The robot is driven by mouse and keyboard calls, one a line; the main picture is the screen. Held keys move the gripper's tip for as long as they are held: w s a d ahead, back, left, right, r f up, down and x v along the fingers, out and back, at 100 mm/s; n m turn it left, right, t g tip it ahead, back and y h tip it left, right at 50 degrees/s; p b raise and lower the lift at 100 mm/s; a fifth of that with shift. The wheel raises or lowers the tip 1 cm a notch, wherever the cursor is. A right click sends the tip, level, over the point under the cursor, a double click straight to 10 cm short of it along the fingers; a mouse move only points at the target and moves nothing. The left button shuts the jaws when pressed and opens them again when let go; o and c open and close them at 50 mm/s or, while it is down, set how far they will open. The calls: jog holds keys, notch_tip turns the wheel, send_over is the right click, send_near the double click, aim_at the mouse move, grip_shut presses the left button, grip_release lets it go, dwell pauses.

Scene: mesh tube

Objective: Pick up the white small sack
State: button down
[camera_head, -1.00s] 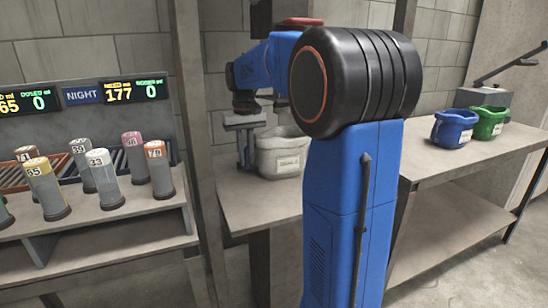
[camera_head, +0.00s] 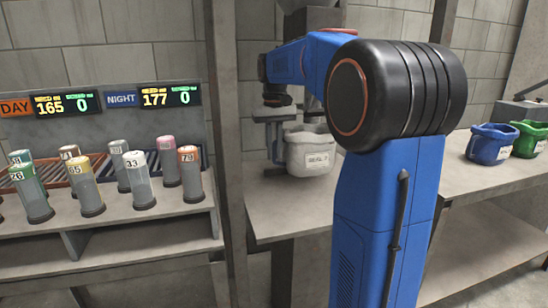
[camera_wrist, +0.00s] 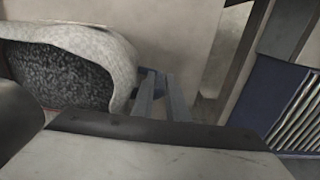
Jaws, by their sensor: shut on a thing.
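The white small sack (camera_head: 310,151) is upright at the bench in the middle of the head view, with a dark printed label on its front. In the wrist view the sack (camera_wrist: 118,52) fills the upper left, its mouth open on dark grainy contents. My gripper (camera_head: 276,150) points down at the sack's left side in the head view and is shut on the sack's edge. The fingers show as two grey-blue prongs in the wrist view, against the sack's rim. I cannot tell whether the sack's base touches the bench.
The bench (camera_head: 275,213) has bare top around the sack. A blue sack (camera_head: 490,146) and a green sack (camera_head: 528,140) stand on the right bench (camera_head: 450,180). Numbered canisters (camera_head: 140,180) stand on a left shelf below lit counters. A post (camera_head: 228,130) stands between.

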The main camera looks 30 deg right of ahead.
jog(key=shift+r, duration=2.55)
